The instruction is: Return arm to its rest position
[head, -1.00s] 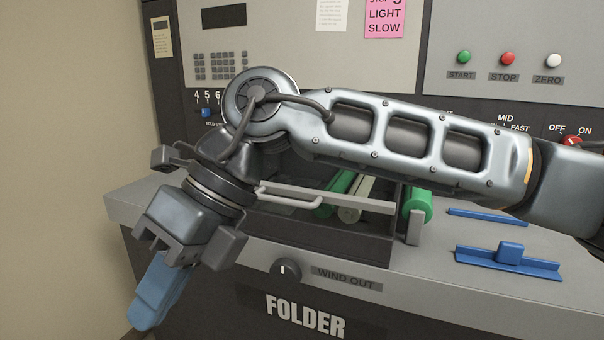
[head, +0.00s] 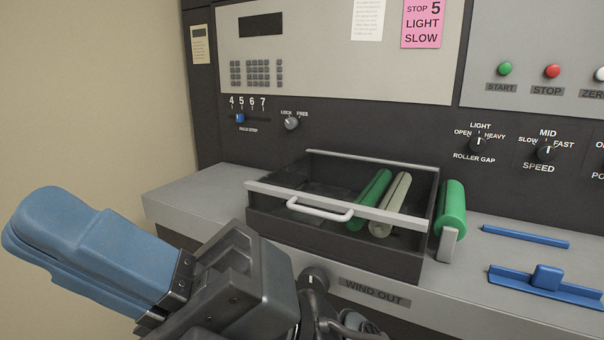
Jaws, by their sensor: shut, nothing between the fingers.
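My gripper (head: 28,222) is at the lower left of the head view, in front of the machine's left end. Its blue fingers are together and point up and to the left, with nothing held. The fingers are clear of the machine, over the beige wall in the picture. The dark wrist rises from the bottom edge, and the rest of my arm is mostly out of view below.
An open drawer (head: 345,267) with a white handle (head: 320,209) holds green and pale rolls. A green roller (head: 453,207) stands beside it. Blue guides (head: 546,279) lie on the grey ledge (head: 195,206). A wind-out knob (head: 313,280) is close to my wrist.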

